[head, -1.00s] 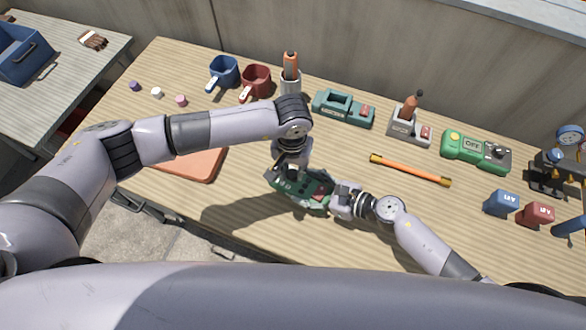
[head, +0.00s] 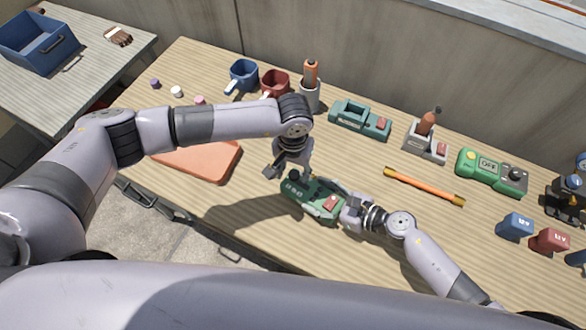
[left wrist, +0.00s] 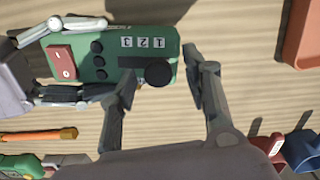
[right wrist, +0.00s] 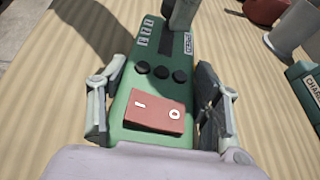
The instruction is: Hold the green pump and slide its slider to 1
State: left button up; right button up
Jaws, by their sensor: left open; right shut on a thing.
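The green pump (head: 309,196) is near the table's front edge, with a red rocker switch and black buttons on its face. My right gripper (head: 348,208) is shut on the pump's switch end; its fingers lie along both sides in the right wrist view (right wrist: 155,85). The black slider knob (left wrist: 158,74) shows at the far end of the slot, beside the rightmost label in the left wrist view. The labels appear upside down there. My left gripper (left wrist: 163,68) is open, its fingers spread on either side of the knob.
An orange bar (head: 425,186) lies right of the pump. A teal charger (head: 360,120), a grey holder (head: 425,148) and a green OFF box (head: 492,172) stand behind. Blue (head: 515,226) and red (head: 548,241) blocks stand right.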

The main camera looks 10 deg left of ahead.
aim_at(293, 174)
pick_arm(q)
notch_tip(293, 174, up, 12)
pick_arm(e)
jog(key=shift+f, duration=0.1)
dwell(0.5)
jog(key=shift+s, duration=0.1)
jog(key=o, duration=1.8)
jog(key=shift+o, duration=0.4)
jog(key=o, duration=0.4)
jog(key=shift+c, duration=0.2)
